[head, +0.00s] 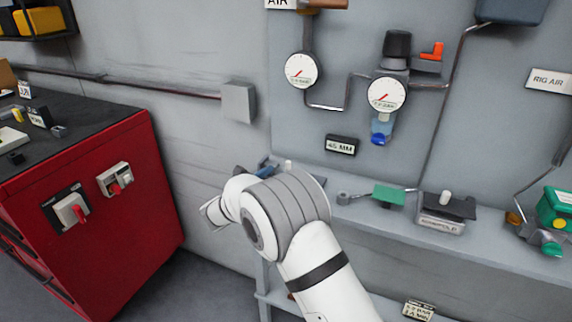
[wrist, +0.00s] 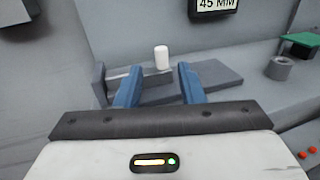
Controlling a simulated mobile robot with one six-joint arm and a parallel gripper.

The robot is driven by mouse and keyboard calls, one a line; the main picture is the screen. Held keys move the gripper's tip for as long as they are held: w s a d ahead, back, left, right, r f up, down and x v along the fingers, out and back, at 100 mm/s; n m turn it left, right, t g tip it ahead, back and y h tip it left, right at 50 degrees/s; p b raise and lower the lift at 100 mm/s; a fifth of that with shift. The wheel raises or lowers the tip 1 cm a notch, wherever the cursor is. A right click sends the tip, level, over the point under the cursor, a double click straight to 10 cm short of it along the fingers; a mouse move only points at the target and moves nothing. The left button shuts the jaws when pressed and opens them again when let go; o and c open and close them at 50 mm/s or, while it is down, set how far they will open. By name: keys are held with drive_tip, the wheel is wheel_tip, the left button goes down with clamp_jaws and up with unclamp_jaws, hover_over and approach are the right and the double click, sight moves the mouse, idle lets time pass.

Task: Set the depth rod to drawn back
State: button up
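In the wrist view, a grey fixture (wrist: 215,75) on the ledge carries a white upright knob (wrist: 162,57). A thin pale bar runs left from the knob toward a small grey upright plate (wrist: 99,84). I take this for the depth rod, but I cannot tell how far it is drawn. My gripper (wrist: 158,82) has two blue fingers spread apart, with nothing held between them. The knob shows beyond the gap between the fingertips, and I see no contact. In the head view, my white arm hides most of the fixture; the knob's top (head: 288,163) shows behind it.
A "45 MM" display (head: 341,145) hangs on the wall above. To the right on the ledge (head: 400,224) are a grey ring-shaped part (head: 343,198), a green plate (head: 389,195) and a dark-topped box with a white knob (head: 445,207). A red cabinet (head: 110,190) stands left.

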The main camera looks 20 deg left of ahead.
sight(288, 161)
drive_tip(key=p+x, duration=0.1)
drive_tip(key=x, duration=0.6)
drive_tip(key=shift+w+d, duration=0.15)
drive_tip(key=shift+w, duration=0.05)
clamp_jaws()
